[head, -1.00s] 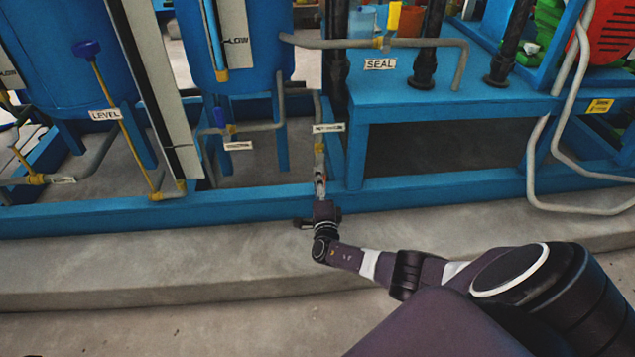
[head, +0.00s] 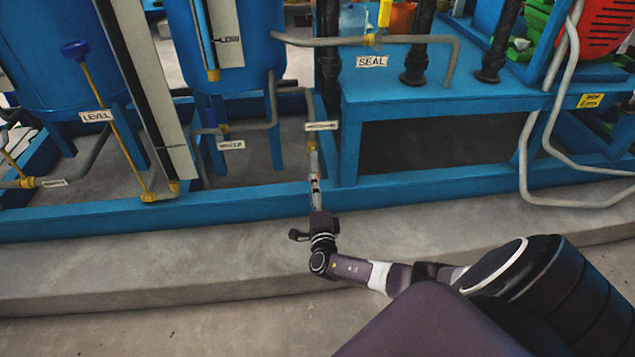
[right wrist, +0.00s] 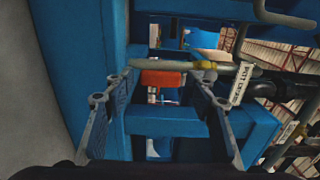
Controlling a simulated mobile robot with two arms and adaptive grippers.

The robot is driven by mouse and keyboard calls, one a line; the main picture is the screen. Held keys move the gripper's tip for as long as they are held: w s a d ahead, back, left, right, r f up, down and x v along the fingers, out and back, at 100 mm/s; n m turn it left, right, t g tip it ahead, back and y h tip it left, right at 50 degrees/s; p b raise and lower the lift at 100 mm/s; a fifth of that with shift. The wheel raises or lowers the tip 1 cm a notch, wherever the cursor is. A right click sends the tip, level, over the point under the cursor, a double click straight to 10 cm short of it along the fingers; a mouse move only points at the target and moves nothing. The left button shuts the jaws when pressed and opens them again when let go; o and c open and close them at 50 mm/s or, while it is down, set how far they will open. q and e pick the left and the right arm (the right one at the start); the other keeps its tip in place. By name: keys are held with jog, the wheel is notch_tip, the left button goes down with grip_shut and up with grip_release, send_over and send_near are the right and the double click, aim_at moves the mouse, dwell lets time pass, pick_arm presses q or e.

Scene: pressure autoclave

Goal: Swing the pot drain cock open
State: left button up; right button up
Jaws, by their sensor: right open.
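The pot drain cock is on a thin pipe that drops beside the blue bench. Its yellow fitting (head: 312,144) sits below a white label (head: 321,126) in the head view. In the right wrist view the label reads like "POT DRAIN" (right wrist: 242,82), beside a grey pipe with a yellow band (right wrist: 205,65). My right gripper (head: 316,182) is just below the fitting, over the blue base rail. In the right wrist view its fingers (right wrist: 163,85) are spread wide, with nothing clasped. The pipe lies beyond the fingertips. The cock's lever cannot be made out clearly. My left gripper is not in view.
The blue base rail (head: 245,205) runs behind my right gripper. The blue bench (head: 440,98) stands to its right and a blue tank (head: 245,50) to its upper left. A red-orange block (right wrist: 162,78) shows between the fingers. The concrete floor (head: 150,270) in front is clear.

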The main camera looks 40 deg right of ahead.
jog(key=v, duration=0.7)
jog(key=shift+s, duration=0.4)
jog(key=shift+a, duration=0.1)
